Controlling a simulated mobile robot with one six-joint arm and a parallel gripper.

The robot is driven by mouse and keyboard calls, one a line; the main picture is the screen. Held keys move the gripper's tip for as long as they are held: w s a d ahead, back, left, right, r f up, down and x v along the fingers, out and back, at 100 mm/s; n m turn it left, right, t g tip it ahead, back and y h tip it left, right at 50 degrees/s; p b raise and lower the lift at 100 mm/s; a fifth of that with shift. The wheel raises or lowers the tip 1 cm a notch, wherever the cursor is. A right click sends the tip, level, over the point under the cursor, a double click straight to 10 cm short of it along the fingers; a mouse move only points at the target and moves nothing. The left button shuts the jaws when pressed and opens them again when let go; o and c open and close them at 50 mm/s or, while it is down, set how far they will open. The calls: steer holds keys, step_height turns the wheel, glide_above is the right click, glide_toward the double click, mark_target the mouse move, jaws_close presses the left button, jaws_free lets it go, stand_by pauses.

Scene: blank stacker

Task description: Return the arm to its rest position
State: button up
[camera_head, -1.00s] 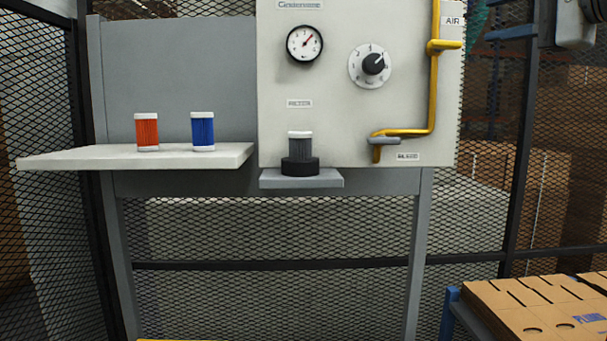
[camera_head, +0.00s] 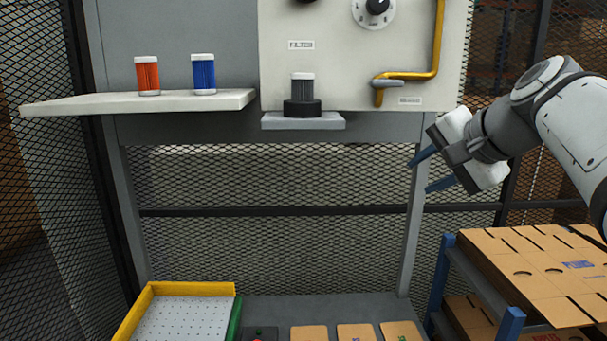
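My gripper (camera_head: 419,173) is at the right, in front of the mesh fence and below the white panel. Its two blue fingers are apart, pointing left, with nothing between them. My arm (camera_head: 575,110) comes in from the right edge. A grey filter (camera_head: 303,87) stands upright in the black round holder (camera_head: 302,107) on the small ledge. An orange filter (camera_head: 148,75) and a blue filter (camera_head: 203,74) stand upright on the left shelf (camera_head: 60,107). My gripper is apart from all of them.
Stacked flat cardboard (camera_head: 545,262) lies on a blue-posted rack at the lower right, below my arm. A yellow-edged tray (camera_head: 180,310) and several tan cards (camera_head: 356,333) are at the bottom. A yellow pipe (camera_head: 438,45) runs down the white panel (camera_head: 340,65).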

steer(key=s+a+f+n+g+h, duration=0.1)
steer(key=s+f, duration=0.4)
steer(key=f, duration=0.5)
steer(key=s+a+f+n+g+h, duration=0.1)
steer(key=s+a+f+n+g, duration=0.1)
steer(key=s+f+n, duration=0.3)
steer(key=s+a+f+n+g+h, duration=0.2)
steer(key=s+f+n, duration=0.2)
steer(key=f, duration=1)
steer(key=shift+s+f+g+b, duration=0.3)
steer(key=shift+s+g+b, duration=0.15)
steer(key=shift+s, duration=0.45)
